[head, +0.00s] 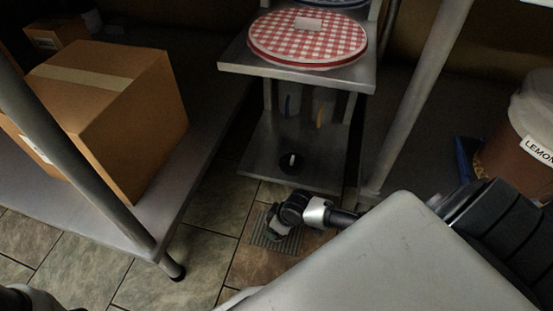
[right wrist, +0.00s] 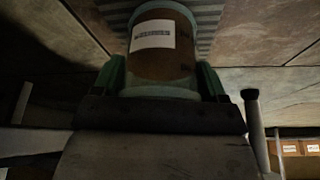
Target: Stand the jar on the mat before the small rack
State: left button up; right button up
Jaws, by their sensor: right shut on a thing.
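The jar (right wrist: 165,58) is clear with brown contents and a white label. In the right wrist view it is between the green-edged fingers of my right gripper (right wrist: 163,85), which is shut on it. The ribbed grey mat (head: 262,240) lies on the floor tiles before the small rack (head: 262,160); its ribs also show behind the jar in the right wrist view (right wrist: 208,14). In the head view my right gripper (head: 278,227) is over the mat and mostly hides the jar. I cannot tell whether the jar touches the mat.
A red-checked round lid (head: 308,38) lies on the rack's upper shelf. A small dark round thing (head: 291,162) is on its lower shelf. A cardboard box (head: 110,105) sits on a low shelf at left. A bucket (head: 518,130) stands at right. Metal legs flank the tiled floor.

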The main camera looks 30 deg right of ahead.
dwell(0.3)
jog(key=o, duration=1.2)
jog(key=shift+f, duration=0.15)
